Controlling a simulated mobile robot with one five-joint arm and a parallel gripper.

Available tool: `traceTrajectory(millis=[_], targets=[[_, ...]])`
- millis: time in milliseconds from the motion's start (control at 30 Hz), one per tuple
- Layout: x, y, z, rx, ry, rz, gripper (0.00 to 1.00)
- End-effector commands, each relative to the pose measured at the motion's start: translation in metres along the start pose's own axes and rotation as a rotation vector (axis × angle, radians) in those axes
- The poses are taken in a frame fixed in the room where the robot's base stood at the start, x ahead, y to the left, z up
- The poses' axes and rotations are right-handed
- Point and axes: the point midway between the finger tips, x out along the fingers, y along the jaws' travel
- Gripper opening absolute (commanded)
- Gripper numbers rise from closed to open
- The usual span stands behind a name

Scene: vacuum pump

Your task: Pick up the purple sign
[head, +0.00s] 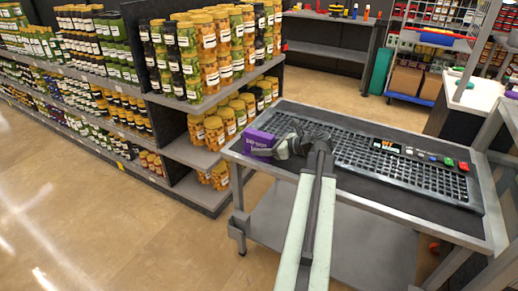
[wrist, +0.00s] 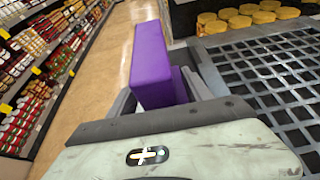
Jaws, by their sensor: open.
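The purple sign (head: 258,141) stands upright at the left end of the metal table, with white lettering on its front. My gripper (head: 277,147) is open just to its right, close against it in the head view. In the wrist view the sign (wrist: 152,55) rises as a plain purple block between my open gripper's fingers (wrist: 165,88), one on each side. The sign's lower part is hidden by my gripper, and I cannot tell whether a finger touches it.
The grey metal table (head: 232,151) has a black grid top (head: 365,158) with several coloured pieces (head: 434,157) toward its right. Shelves of jars (head: 205,50) stand close behind and left. Open tiled floor (head: 80,215) lies to the left.

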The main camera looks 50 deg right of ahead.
Motion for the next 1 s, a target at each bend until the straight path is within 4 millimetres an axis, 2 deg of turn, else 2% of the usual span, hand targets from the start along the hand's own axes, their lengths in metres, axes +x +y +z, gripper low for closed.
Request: traceTrajectory(millis=[33,100,300,500,533,833,1000], targets=[[0.011,-0.001,-0.004,0.0,0.0,0.001,0.58],[0.018,-0.001,-0.002,0.0,0.0,0.001,0.58],[0.018,-0.001,0.0,0.0,0.0,-0.001,0.58],[0.018,-0.001,0.0,0.0,0.0,-0.001,0.03],[0.018,-0.001,0.0,0.0,0.0,-0.001,0.0],[0.017,-0.001,0.001,0.0,-0.001,-0.001,0.0],[0.014,0.0,0.012,0.0,-0.001,0.001,0.0]])
